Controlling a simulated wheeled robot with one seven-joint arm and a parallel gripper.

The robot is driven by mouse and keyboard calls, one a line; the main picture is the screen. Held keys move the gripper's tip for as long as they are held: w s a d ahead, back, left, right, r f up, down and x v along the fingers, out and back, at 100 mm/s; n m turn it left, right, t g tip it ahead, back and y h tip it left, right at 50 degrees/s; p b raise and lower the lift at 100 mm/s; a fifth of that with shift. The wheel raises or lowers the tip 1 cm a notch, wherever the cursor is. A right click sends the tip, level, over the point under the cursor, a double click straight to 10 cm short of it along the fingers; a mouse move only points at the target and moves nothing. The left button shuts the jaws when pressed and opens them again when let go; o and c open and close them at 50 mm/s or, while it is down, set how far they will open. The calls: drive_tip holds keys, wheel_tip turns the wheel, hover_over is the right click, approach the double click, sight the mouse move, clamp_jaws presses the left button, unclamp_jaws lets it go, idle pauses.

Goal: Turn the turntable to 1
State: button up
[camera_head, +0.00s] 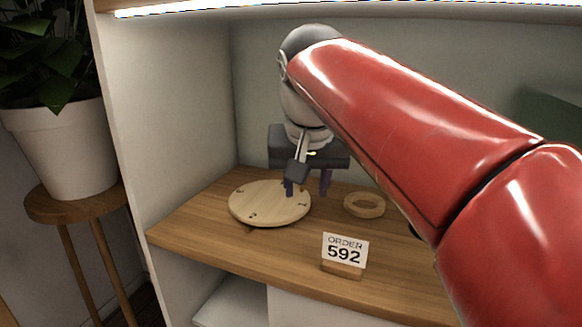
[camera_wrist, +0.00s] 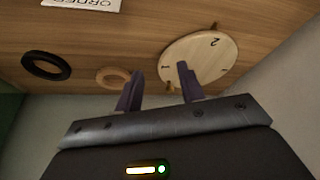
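The turntable (camera_head: 265,207) is a round pale wooden disc with dark markings near its rim, on the left of the wooden shelf. In the wrist view the turntable (camera_wrist: 205,65) shows a 1 near the gripper side and a 2 farther off, with small wooden pegs at its rim. My gripper (camera_head: 307,186) is open and empty, fingers pointing down at the disc's back right edge. In the wrist view my gripper (camera_wrist: 158,82) has one finger overlapping the disc and the other beside it. Whether a finger touches the disc or a peg, I cannot tell.
A wooden ring (camera_head: 364,205) lies right of the turntable. A dark ring (camera_wrist: 46,66) lies beyond it. A card reading ORDER 592 (camera_head: 344,252) stands at the shelf's front. The cabinet's left wall (camera_head: 180,110) is close to the turntable. A potted plant (camera_head: 58,140) stands outside.

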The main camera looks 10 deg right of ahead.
drive_tip(key=w, duration=0.3)
drive_tip(key=w+d+p, duration=0.1)
drive_tip(key=w, duration=0.3)
drive_tip(key=w+d, duration=0.1)
drive_tip(key=w, duration=0.3)
drive_tip(key=shift+w+d+p, duration=0.2)
drive_tip(key=shift+w+p, duration=0.05)
drive_tip(key=shift+p, duration=0.05)
drive_tip(key=x, duration=0.2)
drive_tip(key=b+x, duration=0.1)
drive_tip(key=x, duration=0.2)
drive_tip(key=shift+s, duration=0.25)
clamp_jaws()
